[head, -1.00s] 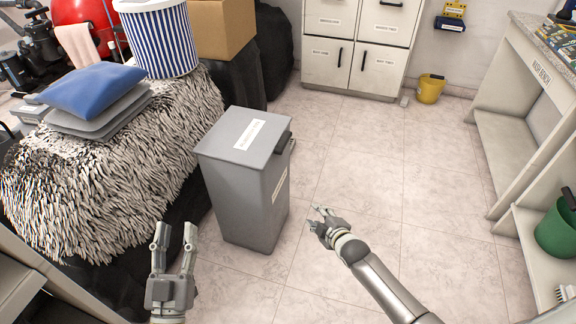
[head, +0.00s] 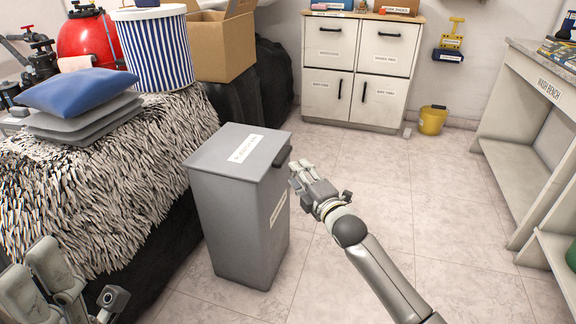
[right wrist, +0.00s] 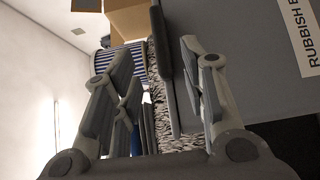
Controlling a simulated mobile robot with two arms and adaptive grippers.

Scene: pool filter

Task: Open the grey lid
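The grey lid (head: 236,152) lies closed and flat on a tall grey bin (head: 235,225). It has a white label on top and a dark handle (head: 282,156) at its right edge. My right gripper (head: 296,174) is just right of the lid, beside the handle. In the right wrist view the fingers of my right gripper (right wrist: 160,85) stand spread, with the dark handle (right wrist: 160,42) showing between them; I cannot tell whether they touch it. My left gripper (head: 80,287) is at the bottom left, apart from the bin, open and empty, partly cut off.
A shaggy-covered surface (head: 110,185) with cushions (head: 80,95) and a striped bin (head: 155,50) stands left of the grey bin. White cabinets (head: 345,75) and a yellow bucket (head: 432,120) are at the back. A wash bench (head: 540,90) is right. The middle floor is clear.

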